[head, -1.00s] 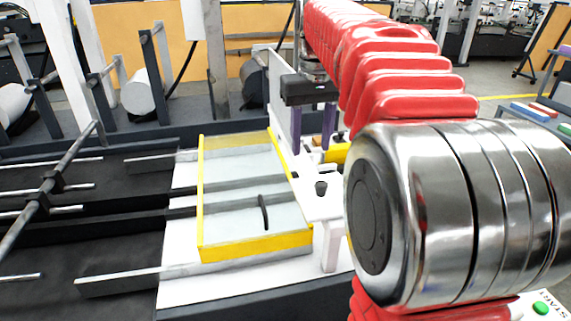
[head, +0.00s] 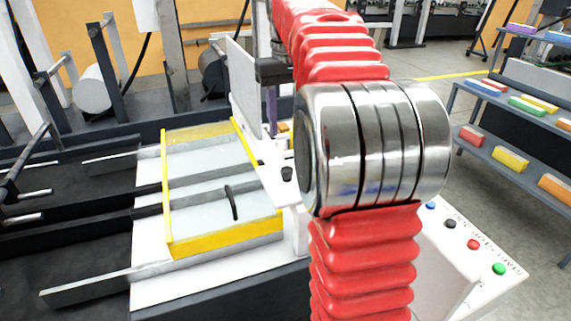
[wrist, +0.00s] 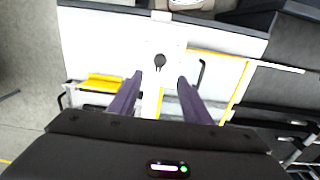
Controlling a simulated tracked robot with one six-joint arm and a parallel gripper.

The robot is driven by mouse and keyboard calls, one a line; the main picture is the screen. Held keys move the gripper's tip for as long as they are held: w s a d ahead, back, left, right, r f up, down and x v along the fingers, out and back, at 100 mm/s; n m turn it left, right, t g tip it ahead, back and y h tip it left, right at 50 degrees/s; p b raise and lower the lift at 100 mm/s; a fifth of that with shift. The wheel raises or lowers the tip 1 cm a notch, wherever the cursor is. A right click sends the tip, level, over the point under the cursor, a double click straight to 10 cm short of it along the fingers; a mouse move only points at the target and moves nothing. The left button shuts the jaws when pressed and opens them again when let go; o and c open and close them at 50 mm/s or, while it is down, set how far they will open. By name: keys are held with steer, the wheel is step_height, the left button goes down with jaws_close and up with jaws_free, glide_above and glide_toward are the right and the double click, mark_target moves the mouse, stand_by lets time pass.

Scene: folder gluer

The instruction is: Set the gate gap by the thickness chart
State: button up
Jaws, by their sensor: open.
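A small black knob (head: 287,173) stands on a white bracket (head: 270,183) at the right end of the yellow-framed clear guard (head: 222,238). An upright white plate (head: 243,90) rises behind it. In the wrist view the knob (wrist: 160,61) lies just beyond and between my purple fingertips. My gripper (wrist: 160,78) is open and empty, pointing at the bracket from above and apart from the knob. In the head view my arm hides most of my gripper. I cannot make out a thickness chart or a gap scale in either view.
A control panel (head: 465,262) with blue, black, red and green buttons is at the lower right. Shelves (head: 500,125) with coloured stacks stand at the right. Dark conveyor belts and metal rails (head: 105,280) extend left. A yellow part (wrist: 103,83) sits left of my fingers.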

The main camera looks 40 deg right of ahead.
mark_target(286, 169)
step_height(286, 169, down, 12)
steer(key=shift+f, duration=0.15)
stand_by(0.4)
steer(key=shift+c, duration=0.2)
steer(key=c, duration=0.9)
steer(key=shift+a, duration=0.3)
steer(key=shift+c, duration=0.5)
steer(key=shift+d, duration=0.2)
